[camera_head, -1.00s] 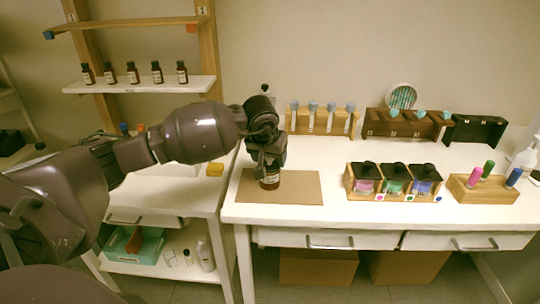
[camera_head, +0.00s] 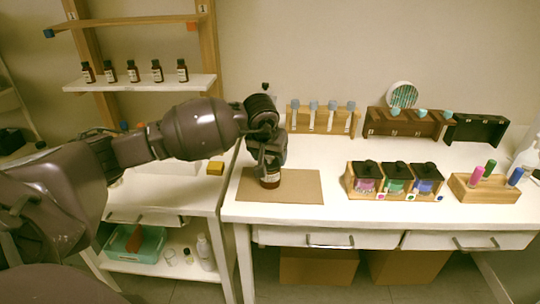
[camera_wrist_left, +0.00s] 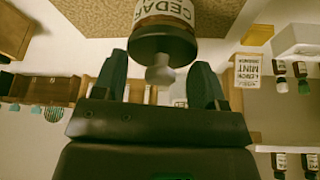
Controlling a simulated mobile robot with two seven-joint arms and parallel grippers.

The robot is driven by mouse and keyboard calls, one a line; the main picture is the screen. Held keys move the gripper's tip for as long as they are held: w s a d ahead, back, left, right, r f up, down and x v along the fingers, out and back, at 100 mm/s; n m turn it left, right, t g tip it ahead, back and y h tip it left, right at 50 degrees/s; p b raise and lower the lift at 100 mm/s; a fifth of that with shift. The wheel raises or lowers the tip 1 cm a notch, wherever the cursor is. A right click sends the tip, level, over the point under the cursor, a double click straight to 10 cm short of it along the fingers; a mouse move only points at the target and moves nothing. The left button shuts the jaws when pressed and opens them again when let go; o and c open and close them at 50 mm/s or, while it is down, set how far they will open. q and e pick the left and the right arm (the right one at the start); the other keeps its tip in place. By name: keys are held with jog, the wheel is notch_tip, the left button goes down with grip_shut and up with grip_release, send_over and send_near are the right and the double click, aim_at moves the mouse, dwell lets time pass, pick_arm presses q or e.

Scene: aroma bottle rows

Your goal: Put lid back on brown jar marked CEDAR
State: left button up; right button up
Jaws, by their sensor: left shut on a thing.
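The brown jar (camera_head: 270,181) stands upright on the brown mat (camera_head: 305,190) at the left of the white table. In the left wrist view its label reads CEDAR (camera_wrist_left: 165,12). A dark lid (camera_wrist_left: 163,44) with a pale grey knob (camera_wrist_left: 160,75) is at the jar's mouth. I cannot tell whether it is fully seated. In the head view the gripper hides the lid. My right gripper is not in view.
Small brown bottles (camera_head: 133,72) stand on the left wall shelf. A wooden holder with coloured jars (camera_head: 396,181) stands right of the mat, and a block with coloured sticks (camera_head: 485,187) farther right. Racks (camera_head: 322,121) line the back. The mat's right part is clear.

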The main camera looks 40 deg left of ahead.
pick_arm(q)
jog(key=shift+f+b, duration=0.2)
jog(key=shift+b, duration=0.35)
dwell(2.1)
dwell(0.3)
jog(key=o, duration=1)
jog(key=shift+o, duration=0.4)
jog(key=shift+r, duration=0.1)
jog(key=shift+r+p, duration=1)
jog(key=shift+r, duration=2.45)
jog(key=shift+c, duration=0.5)
grip_shut()
